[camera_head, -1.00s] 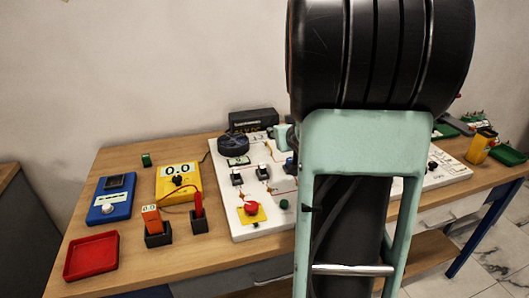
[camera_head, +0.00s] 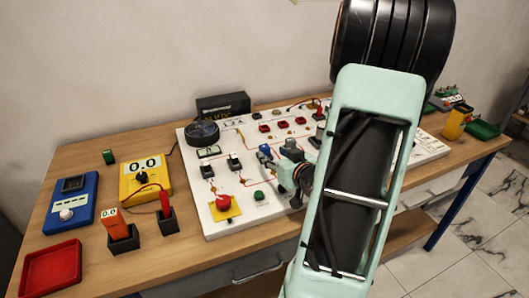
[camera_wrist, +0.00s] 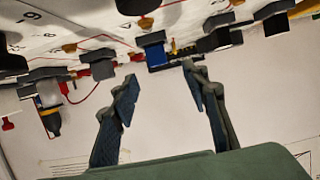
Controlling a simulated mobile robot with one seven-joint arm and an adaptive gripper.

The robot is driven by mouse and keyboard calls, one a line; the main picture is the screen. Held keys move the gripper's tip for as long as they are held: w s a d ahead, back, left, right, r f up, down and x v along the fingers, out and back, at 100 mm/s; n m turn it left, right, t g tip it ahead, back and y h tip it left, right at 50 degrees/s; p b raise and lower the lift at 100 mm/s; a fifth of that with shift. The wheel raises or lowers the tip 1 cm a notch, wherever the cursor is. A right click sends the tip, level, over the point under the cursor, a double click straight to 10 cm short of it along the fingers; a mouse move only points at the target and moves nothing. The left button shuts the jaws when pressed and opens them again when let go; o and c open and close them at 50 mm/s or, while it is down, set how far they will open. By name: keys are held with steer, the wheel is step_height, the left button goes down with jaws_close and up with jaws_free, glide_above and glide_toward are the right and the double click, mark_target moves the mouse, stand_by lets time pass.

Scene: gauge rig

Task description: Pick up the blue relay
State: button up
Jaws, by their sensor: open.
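The blue relay (camera_head: 265,150) sits on the white board (camera_head: 210,228), partly hidden by my gripper in the head view. In the wrist view the blue relay (camera_wrist: 154,52) appears beyond the fingertips, roughly in line with the gap between them. My gripper (camera_wrist: 161,74) is open and empty, its two fingers spread apart with blue pads. In the head view my gripper (camera_head: 279,167) is low over the board, close to the relay; whether it touches the relay cannot be told.
A red button (camera_head: 223,202), a green button (camera_head: 258,195) and a dark round dial (camera_head: 202,133) stand on the board nearby. A yellow meter (camera_head: 146,180), a blue meter (camera_head: 70,203) and a red tray (camera_head: 51,268) lie to the left. Black blocks stand close to the relay.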

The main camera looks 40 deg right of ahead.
mark_target(267, 150)
steer(key=x, duration=0.7)
steer(key=shift+w+d+f, duration=0.1)
steer(key=shift+d+f, duration=0.05)
steer(key=shift+f, duration=0.2)
jaws_close()
